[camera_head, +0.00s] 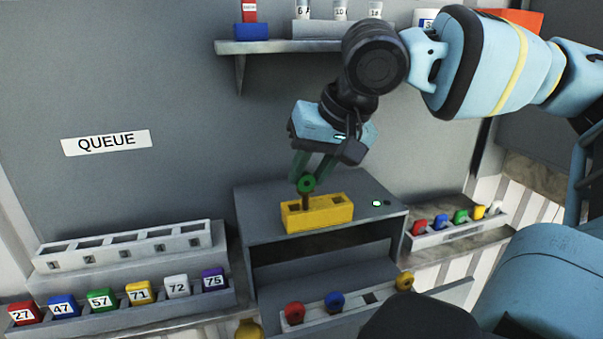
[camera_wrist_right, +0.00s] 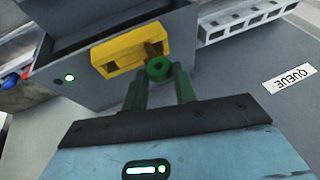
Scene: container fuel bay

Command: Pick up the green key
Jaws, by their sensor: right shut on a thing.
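The green key (camera_head: 306,183) has a round green head with a hole and a brown shaft. My right gripper (camera_head: 307,178) is shut on its head, above the yellow block (camera_head: 330,214) on top of the grey cabinet. The shaft points down at the block's left opening; I cannot tell how deep it sits in it. In the right wrist view the green key (camera_wrist_right: 159,68) shows between the fingertips of my right gripper (camera_wrist_right: 160,78), by the yellow block (camera_wrist_right: 117,54). My left gripper is not in view.
The grey cabinet (camera_head: 270,222) has an open drawer (camera_head: 350,318) with red, blue and yellow keys. Numbered coloured blocks stand in a rack (camera_head: 150,318) at left, below an empty slotted rack (camera_head: 110,253). Another rack (camera_head: 440,237) holds coloured items at right. A shelf (camera_head: 290,46) is above.

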